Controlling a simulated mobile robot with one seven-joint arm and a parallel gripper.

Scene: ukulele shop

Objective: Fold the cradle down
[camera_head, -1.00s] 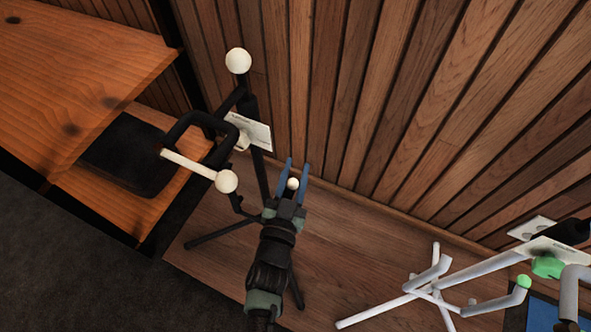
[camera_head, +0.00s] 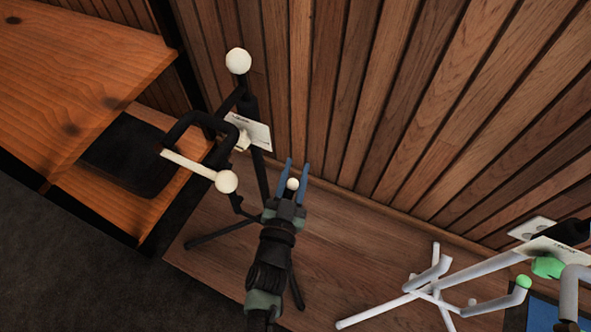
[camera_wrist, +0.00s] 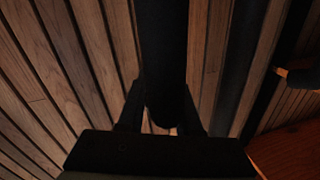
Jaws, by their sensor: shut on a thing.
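A black instrument stand (camera_head: 250,105) stands on the wooden platform by the slatted wall. It has a cream ball (camera_head: 238,61) at its top and another cream ball (camera_head: 226,181) on an arm that sticks out to the front. My gripper (camera_head: 297,165) reaches up from below with its blue fingers either side of a third cream ball (camera_head: 293,184). It is shut on the ball-tipped cradle arm. In the wrist view a dark round bar (camera_wrist: 160,50) lies between the fingers. My gripper hides where this arm joins the stand.
A white label (camera_head: 250,130) hangs on the stand. A wooden shelf unit (camera_head: 80,75) stands close on the left. A white stand (camera_head: 440,285) with green tips is at the lower right. Bare platform (camera_head: 350,245) lies between the two stands. The slatted wall (camera_head: 400,110) is close behind.

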